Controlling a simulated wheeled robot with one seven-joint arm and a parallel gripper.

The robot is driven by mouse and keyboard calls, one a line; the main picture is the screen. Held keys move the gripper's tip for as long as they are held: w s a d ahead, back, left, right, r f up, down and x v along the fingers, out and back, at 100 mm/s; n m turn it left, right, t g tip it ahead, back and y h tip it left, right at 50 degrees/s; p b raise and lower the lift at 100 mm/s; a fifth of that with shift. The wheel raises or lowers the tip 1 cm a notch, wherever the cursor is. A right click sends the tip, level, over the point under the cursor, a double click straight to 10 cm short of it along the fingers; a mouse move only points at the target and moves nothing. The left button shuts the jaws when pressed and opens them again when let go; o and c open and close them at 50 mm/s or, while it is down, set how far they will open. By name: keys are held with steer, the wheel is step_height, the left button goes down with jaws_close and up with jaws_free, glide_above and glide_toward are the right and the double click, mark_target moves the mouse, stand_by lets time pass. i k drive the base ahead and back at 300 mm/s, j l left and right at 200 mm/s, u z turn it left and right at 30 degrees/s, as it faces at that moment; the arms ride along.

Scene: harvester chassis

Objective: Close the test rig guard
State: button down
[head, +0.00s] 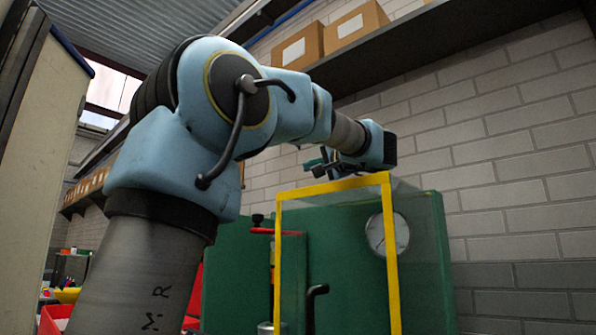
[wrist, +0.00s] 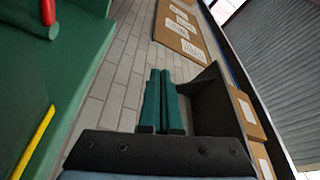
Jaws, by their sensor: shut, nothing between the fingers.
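The test rig guard (head: 333,187) is a clear panel with a yellow frame, standing upright in front of the green test rig (head: 430,215) in the head view. I cannot tell how far open it stands. My gripper (head: 318,164) is just above the top bar of the yellow frame, with its teal fingers pointing left; I cannot tell whether it touches the bar. In the wrist view my gripper (wrist: 162,78) has its fingers together and nothing between them. A yellow frame bar (wrist: 34,142) shows at the lower left there, apart from the fingers.
The rig carries a round gauge (head: 387,233), a red lever (head: 262,231) and a black hooked handle (head: 316,291). A white brick wall (head: 500,170) stands behind. A shelf (head: 420,42) with cardboard boxes (head: 298,46) hangs above the arm. A cream cabinet (head: 45,120) stands at left.

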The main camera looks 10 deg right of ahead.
mark_target(382, 178)
steer(key=k+j, duration=0.75)
steer(key=k, duration=0.1)
